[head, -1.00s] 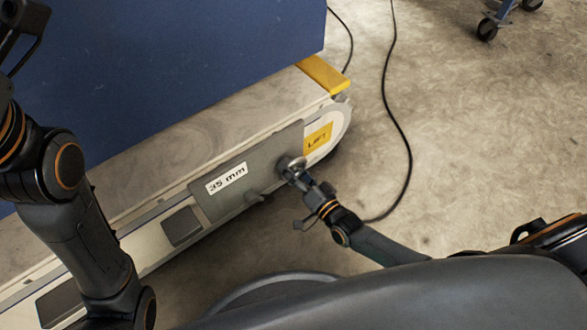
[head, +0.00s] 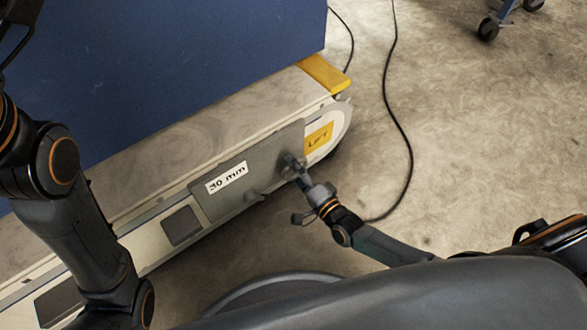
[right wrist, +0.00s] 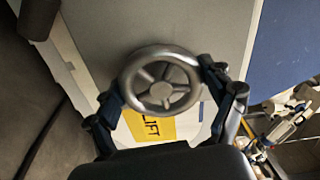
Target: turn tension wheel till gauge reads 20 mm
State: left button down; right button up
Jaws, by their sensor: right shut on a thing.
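The tension wheel (right wrist: 160,82) is a grey spoked handwheel on a grey panel (head: 270,157). It fills the middle of the right wrist view, and in the head view it is mostly hidden by my right gripper (head: 295,168). In the right wrist view my right gripper (right wrist: 163,88) has a finger on each side of the wheel rim and is shut on it. The gauge label (head: 227,177) on the panel, left of the wheel, reads 30 mm. My left arm shows at the left of the head view, but its gripper is out of view.
A yellow LIFT label (head: 318,137) sits beside the wheel. A large blue box (head: 190,70) stands on the belt (head: 170,150). A black cable (head: 402,130) lies on the concrete floor to the right. A wheeled stand (head: 489,28) is at the top right.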

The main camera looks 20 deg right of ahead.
dwell(0.3)
jog(key=o, duration=1.1)
jog(key=shift+c, duration=0.2)
jog(key=v, duration=1.2)
